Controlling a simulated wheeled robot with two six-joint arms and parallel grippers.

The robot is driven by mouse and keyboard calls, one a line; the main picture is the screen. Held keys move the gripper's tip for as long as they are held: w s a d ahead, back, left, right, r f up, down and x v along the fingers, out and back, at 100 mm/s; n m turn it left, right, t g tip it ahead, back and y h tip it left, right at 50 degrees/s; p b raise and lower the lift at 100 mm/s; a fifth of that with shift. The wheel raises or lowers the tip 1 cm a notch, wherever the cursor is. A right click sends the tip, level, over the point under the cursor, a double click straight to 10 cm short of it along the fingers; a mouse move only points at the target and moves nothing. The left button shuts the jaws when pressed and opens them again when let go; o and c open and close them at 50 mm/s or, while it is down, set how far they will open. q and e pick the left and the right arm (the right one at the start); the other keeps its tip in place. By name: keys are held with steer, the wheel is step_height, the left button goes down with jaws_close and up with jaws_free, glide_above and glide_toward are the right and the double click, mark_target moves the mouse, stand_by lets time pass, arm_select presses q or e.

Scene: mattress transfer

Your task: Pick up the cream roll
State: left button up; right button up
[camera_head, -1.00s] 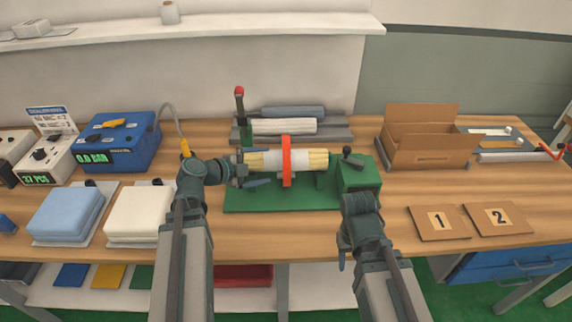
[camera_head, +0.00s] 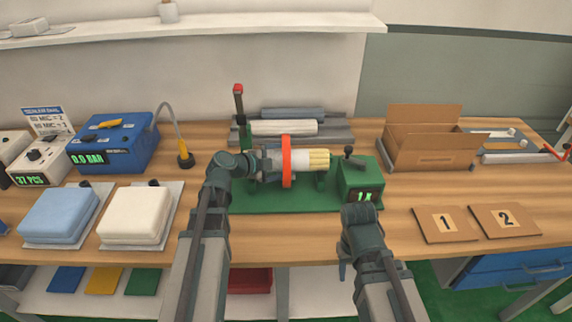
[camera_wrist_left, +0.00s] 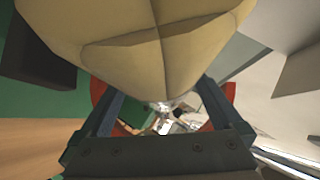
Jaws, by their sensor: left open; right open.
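The cream roll (camera_head: 319,158) lies sideways in the green fixture (camera_head: 290,203), with a white band around its middle and a red ring (camera_head: 287,162) around it. Its pale yellow right end shows bare. My left gripper (camera_head: 266,163) is open at the roll's left end, which it largely hides in the head view. In the left wrist view, the roll's folded cream end (camera_wrist_left: 150,45) fills the top, and the open fingers (camera_wrist_left: 162,112) reach forward on either side of it; contact is unclear. My right gripper (camera_head: 344,264) is open and empty, low in front of the table edge.
A green box (camera_head: 360,180) with a small lit display stands at the fixture's right end. An upright red-knobbed lever (camera_head: 239,100) is behind left. An open cardboard box (camera_head: 429,150) stands right. Blue (camera_head: 60,213) and white (camera_head: 135,213) folded pads lie left.

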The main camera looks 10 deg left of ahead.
arm_select(q)
steer(key=shift+c, duration=0.4)
steer(key=shift+d, duration=0.1)
steer(key=c, duration=1.5)
steer(key=shift+o, duration=0.2)
steer(key=shift+w+r, duration=0.1)
